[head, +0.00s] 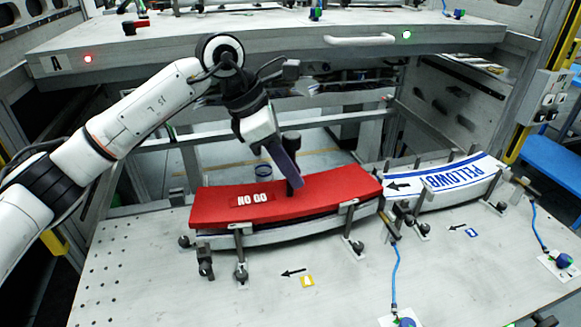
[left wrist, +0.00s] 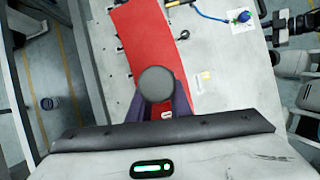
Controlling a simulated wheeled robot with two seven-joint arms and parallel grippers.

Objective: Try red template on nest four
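The red template (head: 318,192), a curved plate marked "NO GO", lies over a grey curved nest (head: 300,232) with metal clamps. A black knob handle (head: 291,143) stands up from it. My left gripper (head: 290,172) is at this handle, its fingers on either side of the stem below the cap, and looks shut on it. In the left wrist view the round cap (left wrist: 157,84) hides part of the fingers, with the red plate (left wrist: 145,38) beyond. Any gap between plate and nest is hard to judge. A dark part (left wrist: 290,27) at the right edge may be my right gripper; its fingers are unclear.
To the right stands another nest with a white, blue-lettered curved piece (head: 455,178). Yellow (head: 307,281) and blue (head: 472,232) markers with arrows lie on the table. A blue cable (head: 394,275) runs near the front. A shelf with a white handle (head: 360,40) overhangs behind.

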